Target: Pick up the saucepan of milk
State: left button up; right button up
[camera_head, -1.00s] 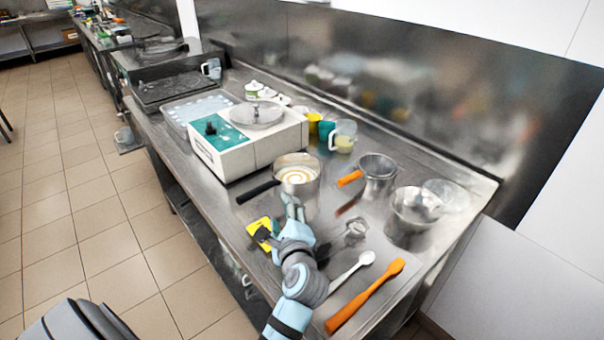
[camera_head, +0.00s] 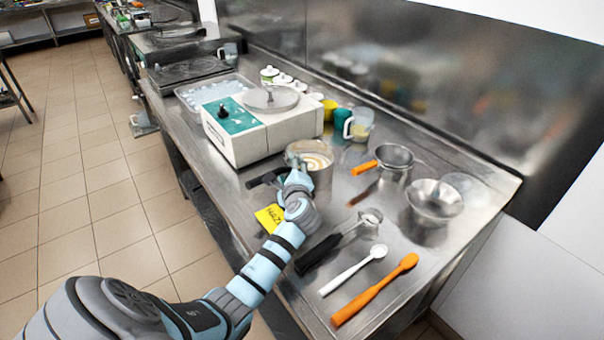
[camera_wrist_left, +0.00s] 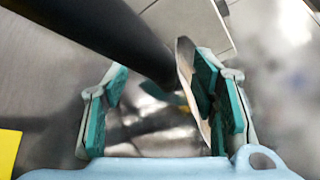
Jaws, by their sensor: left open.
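The saucepan (camera_head: 322,179) is a steel pan standing on the steel counter, with swirled cream-coloured milk (camera_head: 317,160) inside. Its dark handle (camera_head: 264,178) points left. My left gripper (camera_head: 297,176) is at the near side of the pan, close to where the handle joins, and hides part of both. In the left wrist view my left gripper (camera_wrist_left: 160,105) is open, with one finger pad at each side. The black handle (camera_wrist_left: 105,35) slants down from the upper left towards the right finger. Contact with it cannot be told. My right gripper is not in view.
A white-and-green machine (camera_head: 255,130) stands behind the pan. A jug (camera_head: 359,125), an orange-handled strainer (camera_head: 394,157) and a steel bowl (camera_head: 435,200) are to the right. A yellow card (camera_head: 270,217), a scoop (camera_head: 345,238), a white spoon (camera_head: 352,270) and an orange spatula (camera_head: 375,290) lie in front.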

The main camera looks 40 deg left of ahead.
pick_arm(q)
jog(key=shift+s+r, duration=0.1)
jog(key=shift+c, duration=1.4)
jog(key=shift+d, duration=0.1)
grip_shut()
jog(key=shift+r, duration=0.1)
